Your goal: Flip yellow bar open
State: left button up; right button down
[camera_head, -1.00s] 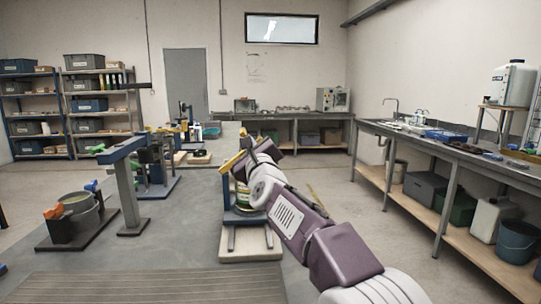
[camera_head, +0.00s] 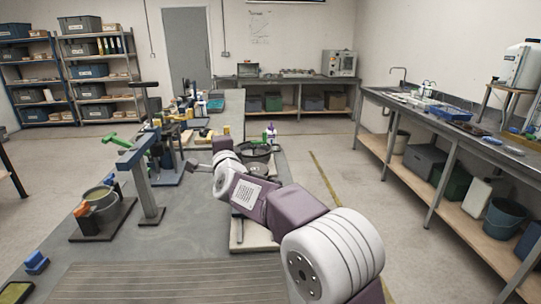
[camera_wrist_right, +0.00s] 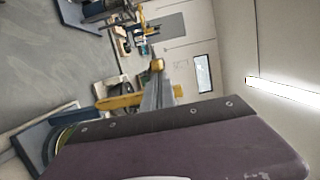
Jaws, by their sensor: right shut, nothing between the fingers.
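The yellow bar (camera_wrist_right: 120,101) shows in the right wrist view, beside a grey part (camera_wrist_right: 155,97) with a yellow end. A blue frame piece (camera_wrist_right: 45,138) is at lower left there. In the head view, my right arm hides the bar and most of its frame. Only the pale base (camera_head: 250,236) and part of the legs show below the arm. My right gripper (camera_head: 191,164) is shut and empty, at the far end of the arm. Whether it touches the bar cannot be told. My left gripper is not in view.
A grey post with a crossbar (camera_head: 148,180) and a bucket (camera_head: 100,205) stand left of my arm. A blue block (camera_head: 36,262) lies at the near left. A dark round pan (camera_head: 258,151) is behind the arm. A long bench (camera_head: 450,130) runs along the right.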

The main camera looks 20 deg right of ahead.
jog(key=shift+w+a+f+n+p, duration=0.15)
jog(key=shift+a+f+n+p, duration=0.05)
jog(key=shift+a+p, duration=0.25)
jog(key=shift+w+a+f+n+p, duration=0.1)
jog(key=shift+a+f+n+p, duration=0.15)
jog(key=shift+a, duration=0.25)
